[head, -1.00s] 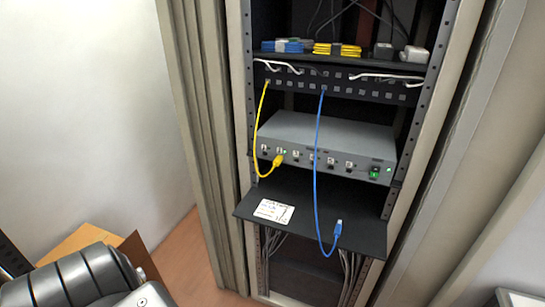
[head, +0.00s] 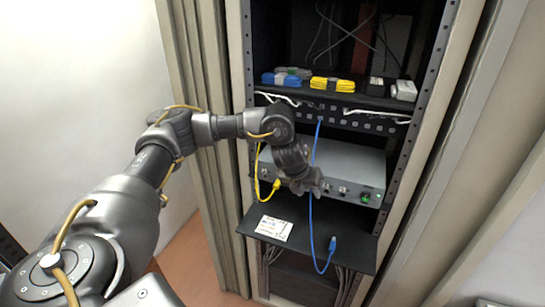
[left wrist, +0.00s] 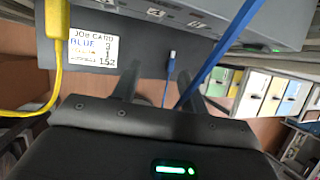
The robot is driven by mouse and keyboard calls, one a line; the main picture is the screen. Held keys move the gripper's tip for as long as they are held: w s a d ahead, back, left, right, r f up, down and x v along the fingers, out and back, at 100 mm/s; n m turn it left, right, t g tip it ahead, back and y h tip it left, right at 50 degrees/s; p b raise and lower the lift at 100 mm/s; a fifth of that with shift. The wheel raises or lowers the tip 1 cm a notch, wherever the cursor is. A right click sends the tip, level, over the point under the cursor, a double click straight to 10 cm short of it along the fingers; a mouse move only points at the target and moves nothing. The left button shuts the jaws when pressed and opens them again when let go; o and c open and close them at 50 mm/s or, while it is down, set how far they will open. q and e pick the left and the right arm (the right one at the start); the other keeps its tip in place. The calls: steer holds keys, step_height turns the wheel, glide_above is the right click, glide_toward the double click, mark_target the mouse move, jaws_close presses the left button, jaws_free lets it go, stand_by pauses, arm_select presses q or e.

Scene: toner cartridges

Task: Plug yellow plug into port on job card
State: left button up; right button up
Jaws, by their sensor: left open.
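The yellow plug (head: 276,185) is at a port near the left of the grey box's front, its yellow cable looping up to the panel above. In the left wrist view the yellow plug (left wrist: 54,18) shows at the upper left. The white job card (head: 274,228) lies on the black shelf; in the left wrist view the card (left wrist: 97,48) reads BLUE 3, with a 1 on the faint yellow line below. My left gripper (head: 312,190) is open and empty before the box, right of the yellow plug. My right gripper is not in view.
The grey box (head: 348,165) has a row of front ports, partly hidden by my arm. A blue cable hangs past my gripper to a loose blue plug (head: 332,244) on the black shelf (head: 355,232). Bundled yellow cable (head: 332,85) lies on the top shelf.

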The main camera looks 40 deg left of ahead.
mark_target(275, 185)
arm_select(q)
steer(key=s+a+r+g+y, duration=0.1)
steer(key=s+a+r+y, duration=0.15)
steer(key=a+r, duration=0.7)
steer(key=p+x, duration=0.1)
steer(key=x, duration=0.3)
steer(key=s+p+x, duration=0.1)
steer(key=x, duration=0.3)
steer(key=a+p+x, duration=0.1)
steer(key=x, duration=0.3)
steer(key=shift+a+f, duration=0.15)
steer(key=shift+f, duration=0.35)
jaws_close()
steer(key=shift+s, duration=0.1)
steer(key=shift+s, duration=0.25)
steer(key=shift+s+d, duration=0.3)
steer(key=shift+s, duration=0.15)
steer(key=shift+s+d, duration=0.1)
steer(key=shift+s, duration=0.2)
